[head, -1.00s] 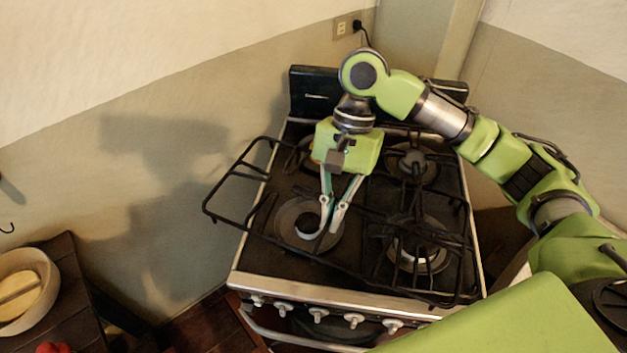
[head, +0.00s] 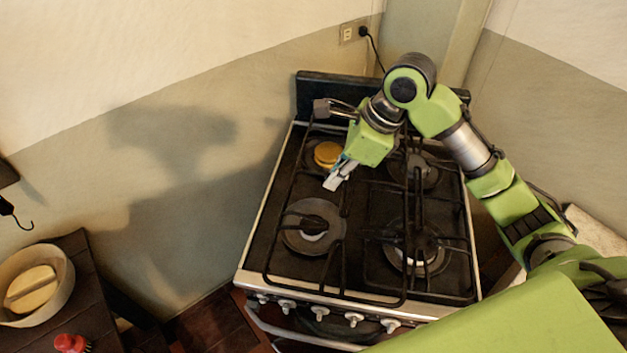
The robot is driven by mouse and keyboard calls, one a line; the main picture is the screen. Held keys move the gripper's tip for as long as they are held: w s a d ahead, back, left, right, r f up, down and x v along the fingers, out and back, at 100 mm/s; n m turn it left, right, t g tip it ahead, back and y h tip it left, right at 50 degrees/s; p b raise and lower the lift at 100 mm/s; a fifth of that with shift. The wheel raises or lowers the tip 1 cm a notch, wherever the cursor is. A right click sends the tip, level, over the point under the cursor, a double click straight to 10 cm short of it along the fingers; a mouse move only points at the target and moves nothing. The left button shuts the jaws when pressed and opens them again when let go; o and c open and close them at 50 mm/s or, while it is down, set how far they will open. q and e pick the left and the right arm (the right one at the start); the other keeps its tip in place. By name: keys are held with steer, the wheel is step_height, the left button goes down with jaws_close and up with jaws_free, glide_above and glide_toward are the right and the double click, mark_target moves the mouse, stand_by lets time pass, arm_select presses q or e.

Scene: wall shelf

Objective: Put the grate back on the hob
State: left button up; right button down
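The hob (head: 258,235) is the dark top of a stove against the wall. The black wire grate (head: 266,272) lies over the left burners, roughly in line with the hob's left and front edges. Whether it sits fully flat I cannot tell. My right gripper (head: 335,183) is above the left half of the hob, its fingers pointing down and left near the grate's bars. The fingers are seen from the side, so their opening and any hold on a bar are unclear. My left gripper is out of view.
Another black grate (head: 371,262) covers the right burners. A yellow-orange burner cap (head: 327,154) shows at the back left. Knobs (head: 353,320) line the front. A dark table (head: 95,310) at lower left bears a round bowl (head: 62,276) and a red item (head: 70,343).

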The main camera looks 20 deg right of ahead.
steer(key=w+f, duration=0.2)
steer(key=w, duration=0.1)
steer(key=w+a+f+p, duration=0.1)
steer(key=w+f, duration=0.2)
steer(key=w+a+f, duration=0.1)
steer(key=w+f, duration=0.1)
steer(key=w, duration=0.2)
steer(key=shift+a+f+p, duration=0.1)
steer(key=shift+f+p, duration=0.2)
steer(key=shift+w+f, duration=0.15)
steer(key=shift+f, duration=0.1)
steer(key=shift+f+p, duration=0.6)
steer(key=shift+f, duration=0.95)
steer(key=c, duration=2.3)
jaws_free()
steer(key=shift+f, duration=0.15)
